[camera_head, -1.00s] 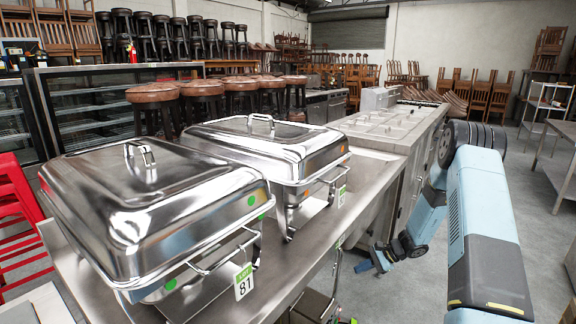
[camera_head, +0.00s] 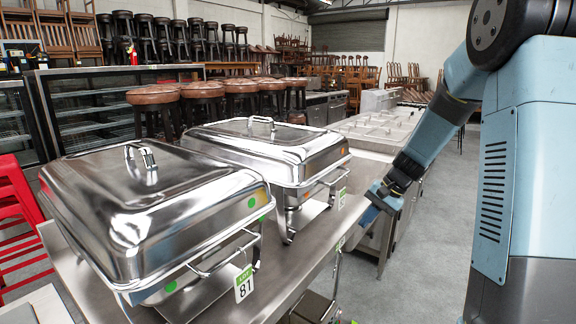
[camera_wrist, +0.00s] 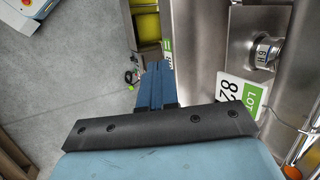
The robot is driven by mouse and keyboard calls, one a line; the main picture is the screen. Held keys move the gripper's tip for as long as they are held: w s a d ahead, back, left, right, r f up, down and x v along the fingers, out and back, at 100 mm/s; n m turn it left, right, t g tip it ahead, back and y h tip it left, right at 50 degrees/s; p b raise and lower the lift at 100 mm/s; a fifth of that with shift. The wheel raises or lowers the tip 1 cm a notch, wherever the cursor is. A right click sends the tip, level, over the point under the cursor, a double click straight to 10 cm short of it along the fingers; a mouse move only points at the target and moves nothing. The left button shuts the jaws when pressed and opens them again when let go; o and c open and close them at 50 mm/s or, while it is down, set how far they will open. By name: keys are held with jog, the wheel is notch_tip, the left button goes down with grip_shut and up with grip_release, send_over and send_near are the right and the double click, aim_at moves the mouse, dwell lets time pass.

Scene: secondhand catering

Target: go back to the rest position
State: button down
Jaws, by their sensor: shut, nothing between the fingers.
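My upper arm and forearm fill the right side of the head view. The wrist view shows the steel counter and a tag reading LOT 82 (camera_wrist: 242,94) close on the right of the gripper.
Two lidded chafing dishes (camera_head: 150,205) and (camera_head: 275,150) stand on the steel table (camera_head: 320,232). A tag numbered 81 (camera_head: 244,283) hangs from the nearer one. A steel cooking unit (camera_head: 375,140) stands behind. Grey floor (camera_head: 432,240) is clear to the right.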

jog(key=s+r+n+t+h, duration=0.1)
jog(key=s+r+n+h, duration=0.1)
jog(key=s+r, duration=0.3)
jog(key=s+r+n+t+h, duration=0.2)
jog(key=s+r, duration=0.4)
jog(key=s, duration=0.8)
jog(key=s+d+r+n+t+h, duration=0.1)
jog(key=s+r, duration=0.5)
jog(key=s, duration=0.3)
jog(key=shift+s+n+t+h, duration=0.35)
jog(key=shift+n+t+h, duration=0.05)
